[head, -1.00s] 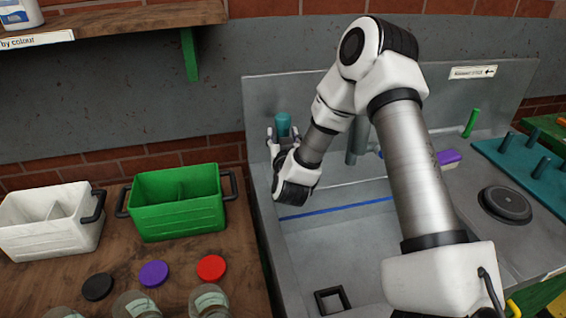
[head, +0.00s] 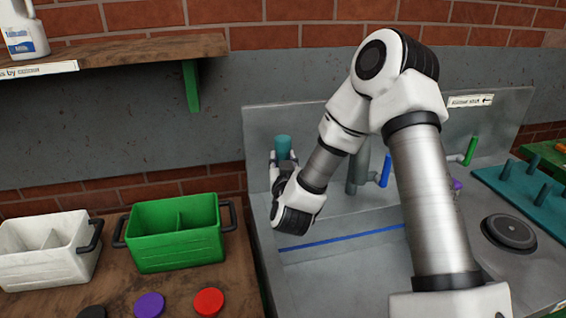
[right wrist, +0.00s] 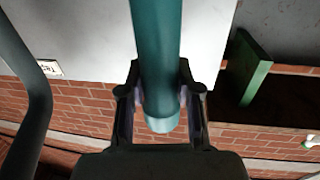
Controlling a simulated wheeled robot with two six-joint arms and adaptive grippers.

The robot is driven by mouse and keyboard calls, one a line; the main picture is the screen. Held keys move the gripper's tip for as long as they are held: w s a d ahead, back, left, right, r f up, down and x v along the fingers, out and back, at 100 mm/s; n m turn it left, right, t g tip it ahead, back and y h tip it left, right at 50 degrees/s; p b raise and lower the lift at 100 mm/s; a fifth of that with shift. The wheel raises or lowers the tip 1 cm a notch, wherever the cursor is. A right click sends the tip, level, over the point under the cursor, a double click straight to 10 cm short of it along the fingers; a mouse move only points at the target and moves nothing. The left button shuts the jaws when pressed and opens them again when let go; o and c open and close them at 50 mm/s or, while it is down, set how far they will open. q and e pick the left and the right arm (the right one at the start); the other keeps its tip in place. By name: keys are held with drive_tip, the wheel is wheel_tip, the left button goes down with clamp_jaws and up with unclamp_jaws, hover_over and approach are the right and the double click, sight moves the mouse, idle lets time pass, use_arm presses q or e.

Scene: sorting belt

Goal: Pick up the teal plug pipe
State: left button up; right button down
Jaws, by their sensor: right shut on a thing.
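The teal plug pipe (head: 283,147) stands upright in my right gripper (head: 285,160), above the back left part of the grey sink. In the right wrist view the teal pipe (right wrist: 157,60) runs down between both fingers of the right gripper (right wrist: 160,108). The fingers are shut on it, and its rounded end shows between them. In the head view its lower part is hidden by the gripper. My left gripper is not in view.
The grey sink (head: 330,258) has a faucet (head: 358,172) with blue (head: 385,170) and green (head: 471,150) handles. A teal peg rack (head: 510,190) stands right. A green bin (head: 175,235) and white bin (head: 45,262) stand left. A shelf (head: 120,52) hangs above them.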

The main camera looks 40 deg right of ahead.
drive_tip(key=w+a+r+p+v, duration=0.1)
drive_tip(key=p+v, duration=0.8)
drive_tip(key=v, duration=0.4)
drive_tip(key=shift+r, duration=0.15)
drive_tip(key=c, duration=1.8)
unclamp_jaws()
drive_tip(key=shift+o, duration=0.2)
drive_tip(key=shift+a, duration=0.1)
drive_tip(key=shift+r+p, duration=0.1)
drive_tip(key=shift+p, duration=0.2)
